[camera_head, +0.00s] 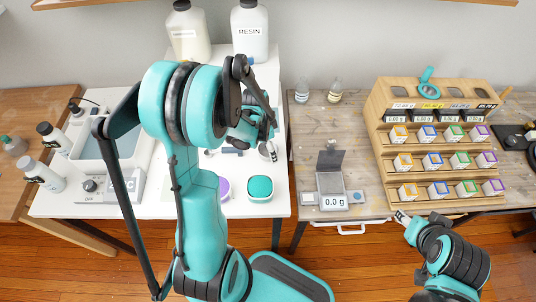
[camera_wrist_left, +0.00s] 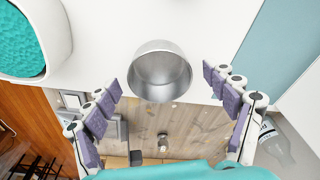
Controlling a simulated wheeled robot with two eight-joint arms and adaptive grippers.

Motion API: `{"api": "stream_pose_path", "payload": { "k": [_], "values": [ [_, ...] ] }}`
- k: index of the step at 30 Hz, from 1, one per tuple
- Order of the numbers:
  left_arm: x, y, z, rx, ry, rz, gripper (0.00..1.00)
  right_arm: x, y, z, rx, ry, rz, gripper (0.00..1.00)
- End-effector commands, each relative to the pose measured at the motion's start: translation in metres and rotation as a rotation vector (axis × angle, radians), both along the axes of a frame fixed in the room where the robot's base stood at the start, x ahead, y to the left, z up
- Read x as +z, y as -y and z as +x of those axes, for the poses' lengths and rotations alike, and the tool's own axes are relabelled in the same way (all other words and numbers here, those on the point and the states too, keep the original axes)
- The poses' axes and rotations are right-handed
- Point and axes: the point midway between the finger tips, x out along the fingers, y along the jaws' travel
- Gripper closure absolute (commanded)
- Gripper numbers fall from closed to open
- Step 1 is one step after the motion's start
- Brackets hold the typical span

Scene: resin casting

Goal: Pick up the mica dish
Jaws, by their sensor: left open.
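A round, empty-looking metal cup (camera_wrist_left: 161,72) stands on the white table in the left wrist view; it is the likeliest mica dish, though I cannot be sure. My left gripper (camera_wrist_left: 162,82) is open, with its purple-padded fingers on either side of the cup in the picture and apart from it. In the head view my left gripper (camera_head: 268,150) is over the right part of the white table, and my arm hides the cup. My right gripper (camera_head: 403,217) is in front of the wooden rack; its opening is unclear.
A white container with teal contents (camera_head: 260,187) is near the white table's front edge and shows in the left wrist view (camera_wrist_left: 22,42). A scale (camera_head: 333,190) stands on the wooden table (camera_head: 300,135). A rack (camera_head: 388,150) holds several boxes. A resin bottle (camera_head: 250,32) stands behind.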

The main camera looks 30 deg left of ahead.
Motion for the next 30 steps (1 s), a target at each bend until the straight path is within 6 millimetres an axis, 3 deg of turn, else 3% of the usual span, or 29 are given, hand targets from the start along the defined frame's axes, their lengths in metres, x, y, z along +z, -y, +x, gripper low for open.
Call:
{"api": "stream_pose_path", "payload": {
  "k": [3, 9, 14, 15, 25, 30],
  "values": [
    [-0.014, 0.001, 0.002, 0.0, 0.0, 0.0, 0.15, -0.007, 0.0, 0.0, 0.0, 0.0, 0.0, 0.55],
    [-0.012, 0.001, 0.002, 0.0, 0.0, 0.0, 0.15, -0.005, 0.0, 0.0, 0.0, 0.0, 0.0, 0.55],
    [-0.012, 0.001, 0.002, 0.0, 0.0, 0.0, 0.57, -0.005, 0.0, 0.0, 0.0, 0.0, 0.0, 0.55],
    [-0.012, 0.001, 0.002, 0.0, 0.0, 0.0, 0.6, -0.005, 0.0, 0.0, 0.0, 0.0, 0.0, 0.55],
    [-0.011, 0.001, 0.002, 0.0, 0.001, 0.001, 0.6, -0.005, 0.0, 0.0, 0.0, 0.0, 0.0, 0.55],
    [0.0, 0.001, 0.002, 0.001, 0.0, 0.001, 0.6, 0.001, 0.0, 0.0, 0.0, 0.0, 0.0, 0.55]
  ]
}}
